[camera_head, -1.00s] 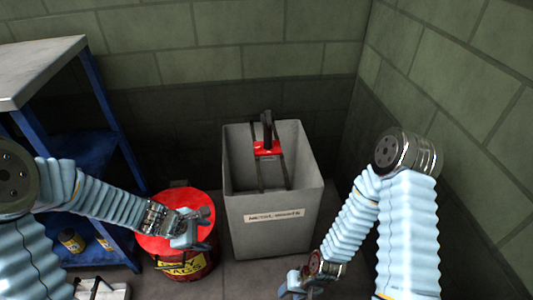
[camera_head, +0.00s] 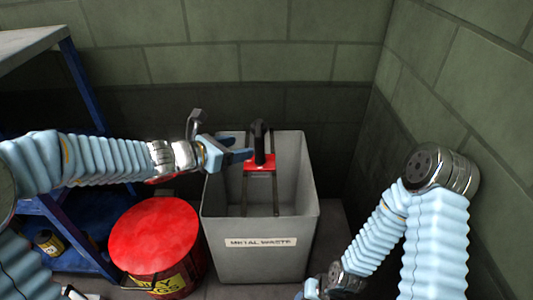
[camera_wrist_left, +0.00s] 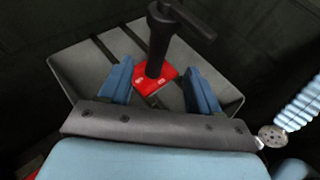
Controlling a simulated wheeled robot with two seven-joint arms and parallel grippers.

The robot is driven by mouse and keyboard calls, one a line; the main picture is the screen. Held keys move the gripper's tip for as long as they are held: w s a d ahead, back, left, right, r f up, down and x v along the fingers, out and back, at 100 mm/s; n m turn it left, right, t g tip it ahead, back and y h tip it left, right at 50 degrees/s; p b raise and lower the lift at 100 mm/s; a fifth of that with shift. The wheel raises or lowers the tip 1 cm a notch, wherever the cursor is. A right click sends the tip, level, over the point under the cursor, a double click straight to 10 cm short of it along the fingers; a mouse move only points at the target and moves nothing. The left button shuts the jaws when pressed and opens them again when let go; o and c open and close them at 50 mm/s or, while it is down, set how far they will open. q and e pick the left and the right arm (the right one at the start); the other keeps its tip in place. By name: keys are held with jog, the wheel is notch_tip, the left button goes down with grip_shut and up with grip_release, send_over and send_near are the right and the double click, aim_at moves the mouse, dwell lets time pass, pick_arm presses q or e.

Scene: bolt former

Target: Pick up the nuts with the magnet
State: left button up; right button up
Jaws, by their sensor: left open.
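The magnet is a red block (camera_head: 263,163) with a black upright handle (camera_head: 259,140), resting on two dark bars across the open grey metal waste bin (camera_head: 262,262). My left gripper (camera_head: 243,156) is at the bin's left rim, just left of the handle. In the left wrist view its two blue fingers (camera_wrist_left: 158,88) are open, one on each side of the red block and handle (camera_wrist_left: 160,40), with gaps between. My right gripper (camera_head: 312,290) is low at the bottom edge, partly cut off; its jaws are unclear. No nuts can be made out.
A red round can (camera_head: 154,236) with a yellow label stands left of the bin. A blue shelf (camera_head: 85,90) with a grey top is at the far left, with a small yellow can (camera_head: 47,242) on it. Block walls close in behind and on the right.

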aim_at(264, 142)
pick_arm(q)
jog(key=x, duration=1.1)
jog(key=shift+w+f+b, duration=0.15)
jog(key=shift+b, duration=0.25)
grip_shut()
